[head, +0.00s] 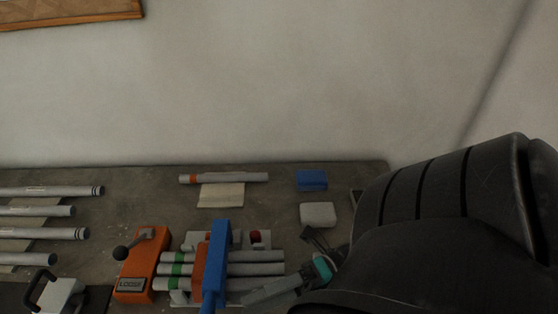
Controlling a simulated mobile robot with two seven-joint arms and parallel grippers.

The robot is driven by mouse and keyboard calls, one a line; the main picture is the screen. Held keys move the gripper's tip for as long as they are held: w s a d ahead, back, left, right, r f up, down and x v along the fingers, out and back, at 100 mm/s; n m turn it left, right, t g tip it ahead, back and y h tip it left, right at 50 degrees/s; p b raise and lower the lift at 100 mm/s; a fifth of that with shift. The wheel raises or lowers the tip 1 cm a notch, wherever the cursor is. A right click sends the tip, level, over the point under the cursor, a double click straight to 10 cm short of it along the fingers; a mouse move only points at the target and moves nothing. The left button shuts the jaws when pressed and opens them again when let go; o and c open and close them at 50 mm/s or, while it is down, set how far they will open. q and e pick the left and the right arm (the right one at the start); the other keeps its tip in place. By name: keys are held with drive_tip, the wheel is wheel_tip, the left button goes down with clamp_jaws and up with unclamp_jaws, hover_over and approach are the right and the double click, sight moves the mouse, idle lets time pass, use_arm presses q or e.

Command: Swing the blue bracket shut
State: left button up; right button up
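The blue bracket (216,262) is a long bar at the bottom centre of the head view. It stands over several light grey tubes (255,269) with green bands, beside an orange-brown upright (197,269). Its lower end runs out of the frame, so I cannot tell how far it is swung. My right gripper (268,291) comes in from the right, with grey and teal parts just right of the bracket and over the tube ends. A gap seems to remain between it and the bracket. Its fingers are partly hidden and their opening is unclear. My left gripper is not in view.
An orange block with a black-knobbed lever (140,265) stands left of the tubes. Several loose tubes (45,211) lie at the far left. A blue block (311,180), a white block (318,214) and a tube on a cloth (221,195) lie behind. My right arm covers the right side.

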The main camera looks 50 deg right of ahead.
drive_tip(key=shift+v, duration=1.8)
